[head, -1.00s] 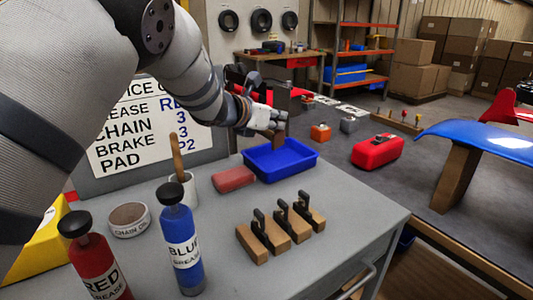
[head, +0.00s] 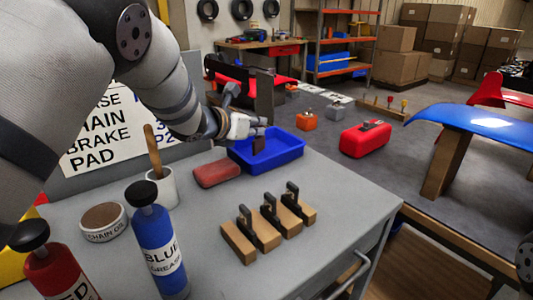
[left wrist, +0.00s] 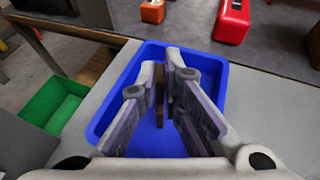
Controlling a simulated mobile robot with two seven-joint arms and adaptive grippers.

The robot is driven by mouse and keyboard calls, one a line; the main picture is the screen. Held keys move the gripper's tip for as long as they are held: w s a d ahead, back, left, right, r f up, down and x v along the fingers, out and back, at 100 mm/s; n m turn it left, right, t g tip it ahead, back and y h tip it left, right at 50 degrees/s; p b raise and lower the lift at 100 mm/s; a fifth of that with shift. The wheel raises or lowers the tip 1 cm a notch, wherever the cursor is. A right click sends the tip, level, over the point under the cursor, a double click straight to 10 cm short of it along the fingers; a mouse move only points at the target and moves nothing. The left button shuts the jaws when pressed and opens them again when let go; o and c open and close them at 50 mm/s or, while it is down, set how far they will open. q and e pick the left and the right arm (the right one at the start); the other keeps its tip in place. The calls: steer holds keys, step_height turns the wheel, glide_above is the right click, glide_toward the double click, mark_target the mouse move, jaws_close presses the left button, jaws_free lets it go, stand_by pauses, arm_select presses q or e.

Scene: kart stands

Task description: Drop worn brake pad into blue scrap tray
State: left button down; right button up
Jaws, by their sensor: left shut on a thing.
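My left gripper (head: 256,132) is shut on the worn brake pad (head: 258,146), a small dark brown plate. The pad hangs upright from the fingertips within the outline of the blue scrap tray (head: 287,156). In the left wrist view the brown pad (left wrist: 160,98) shows between the fingers, with the blue tray (left wrist: 108,112) around and below it. I cannot tell whether the pad touches the tray floor. The tray looks otherwise empty. My right gripper is not in view.
A red block (head: 216,173) lies just in front of the tray. Several wooden blocks with black clips (head: 238,243), a blue grease bottle (head: 157,248), a red bottle (head: 58,275) and a white cup (head: 162,188) stand on the grey cart top. A green bin (left wrist: 55,105) sits lower at left.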

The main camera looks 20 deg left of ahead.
arm_select(q)
steer(key=c, duration=1.7)
jaws_free()
steer(key=v, duration=1.2)
steer(key=shift+r, duration=0.1)
